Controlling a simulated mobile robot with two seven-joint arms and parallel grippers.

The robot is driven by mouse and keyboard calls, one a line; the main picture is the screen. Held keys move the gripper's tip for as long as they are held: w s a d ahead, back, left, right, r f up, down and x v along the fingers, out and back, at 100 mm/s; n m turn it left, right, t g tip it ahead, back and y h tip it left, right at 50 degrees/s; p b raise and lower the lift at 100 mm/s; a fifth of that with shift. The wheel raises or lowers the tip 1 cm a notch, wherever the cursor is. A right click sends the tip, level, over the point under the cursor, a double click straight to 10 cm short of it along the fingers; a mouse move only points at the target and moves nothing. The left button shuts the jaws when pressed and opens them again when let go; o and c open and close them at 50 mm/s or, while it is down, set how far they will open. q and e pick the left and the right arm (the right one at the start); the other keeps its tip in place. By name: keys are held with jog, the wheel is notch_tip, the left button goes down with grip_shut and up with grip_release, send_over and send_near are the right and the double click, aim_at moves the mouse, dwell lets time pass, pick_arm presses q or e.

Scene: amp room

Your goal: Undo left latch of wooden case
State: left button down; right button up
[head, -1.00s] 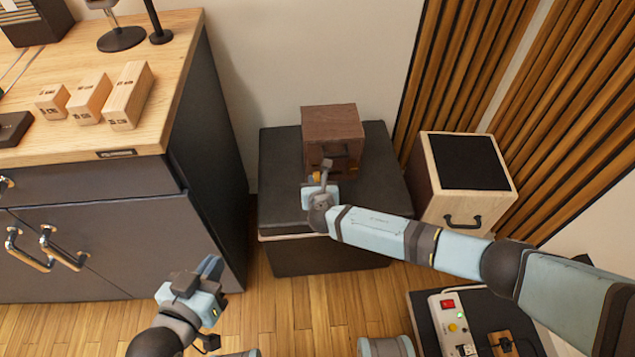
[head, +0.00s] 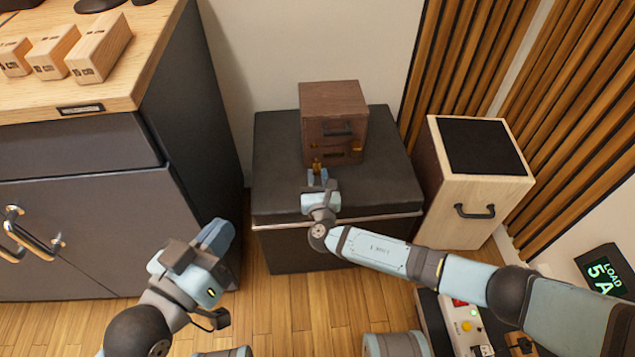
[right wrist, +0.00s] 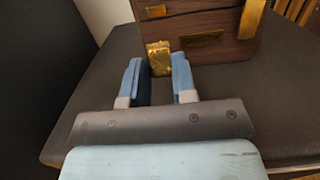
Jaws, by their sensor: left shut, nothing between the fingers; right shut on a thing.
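The small brown wooden case (head: 332,108) stands on a black box, with a dark handle on its front. Its brass left latch (head: 316,164) is at the lower left of the front; in the right wrist view the latch (right wrist: 159,57) sticks out from the case towards me. The brass right latch (head: 356,146) lies upright against the front. My right gripper (head: 317,178) is at the left latch, its two fingers either side of the brass, shut on it; the fingertips partly hide its lower end. My left gripper (head: 222,234) is shut and empty, well away, front left.
The black box (head: 265,150) has bare top around the case. A light wooden speaker-like box (head: 490,200) stands close on the right. A dark cabinet (head: 90,220) with a wooden top is on the left. Slatted panels and a wall stand behind.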

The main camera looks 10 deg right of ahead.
pick_arm(q)
jog(key=shift+f, duration=0.3)
pick_arm(e)
jog(key=shift+f, duration=0.15)
jog(key=o, duration=0.9)
